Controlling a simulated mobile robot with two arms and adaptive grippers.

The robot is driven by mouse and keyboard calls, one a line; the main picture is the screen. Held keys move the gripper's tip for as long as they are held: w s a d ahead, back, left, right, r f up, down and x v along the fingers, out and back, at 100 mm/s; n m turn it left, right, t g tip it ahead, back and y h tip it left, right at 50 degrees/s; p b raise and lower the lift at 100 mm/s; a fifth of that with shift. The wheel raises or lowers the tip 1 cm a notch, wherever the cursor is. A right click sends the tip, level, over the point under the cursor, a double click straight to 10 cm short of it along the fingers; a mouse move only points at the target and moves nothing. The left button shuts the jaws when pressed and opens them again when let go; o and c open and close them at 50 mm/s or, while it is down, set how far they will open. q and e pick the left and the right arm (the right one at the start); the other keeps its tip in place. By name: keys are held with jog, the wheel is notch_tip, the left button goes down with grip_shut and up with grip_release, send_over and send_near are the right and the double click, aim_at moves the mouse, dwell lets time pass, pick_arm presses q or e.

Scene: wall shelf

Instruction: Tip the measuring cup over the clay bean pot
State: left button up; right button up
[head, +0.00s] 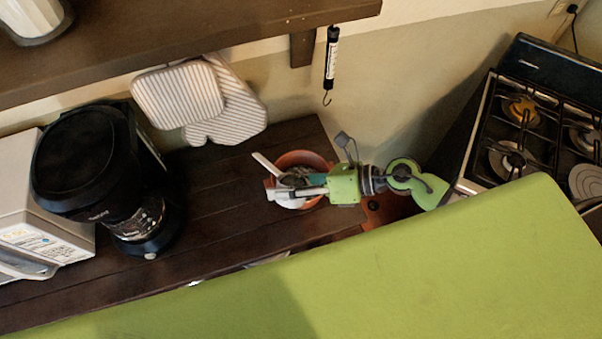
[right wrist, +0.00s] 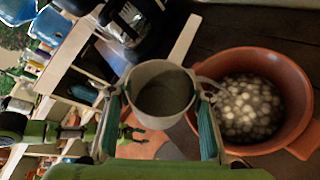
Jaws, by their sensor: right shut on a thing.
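The clay bean pot (head: 312,156) is a reddish-brown open pot on the dark wooden counter. In the right wrist view, the pot (right wrist: 299,120) is on the right and holds many pale round pieces. My right gripper (right wrist: 160,108) is shut on the grey-white measuring cup (right wrist: 142,76), one finger on each side. The cup's mouth faces the wrist camera and its inside looks grey. In the head view, my right gripper (head: 284,189) covers part of the pot and cup. My left gripper (right wrist: 131,132) shows small in the right wrist view, its fingers apart and empty.
A black coffee maker (head: 92,160) stands left on the counter (head: 215,205). Striped mitts (head: 180,95) and a hanging scale (head: 331,58) are on the wall. A stove (head: 540,130) is at right.

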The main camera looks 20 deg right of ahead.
aim_at(290, 175)
jog(key=shift+w+d+f+m+g+y+b, duration=0.1)
jog(key=shift+w+f+m+g+y+b, duration=0.1)
jog(key=shift+f+m+g+y+b, duration=0.3)
jog(key=shift+c, duration=0.2)
dwell(0.5)
jog(key=shift+w+d+r+m+g+y, duration=0.2)
jog(key=shift+r+m+g+y, duration=0.25)
jog(key=shift+m, duration=0.45)
jog(key=shift+w+d+r+m+g+y, duration=0.15)
jog(key=shift+w+r+m+y, duration=0.1)
jog(key=shift+r+m, duration=0.5)
dwell(2.5)
jog(key=shift+w+f+m+b, duration=0.15)
jog(key=shift+f+m+b, duration=0.1)
jog(key=shift+f+b, duration=0.15)
jog(key=shift+w+d+f+m+y+b, duration=0.35)
jog(key=shift+w+d+m+b, duration=0.2)
jog(key=shift+b, duration=0.25)
jog(key=shift+w+r+m+y, duration=0.1)
jog(key=shift+w+m+y, duration=0.15)
jog(key=shift+m, duration=0.3)
dwell(0.7)
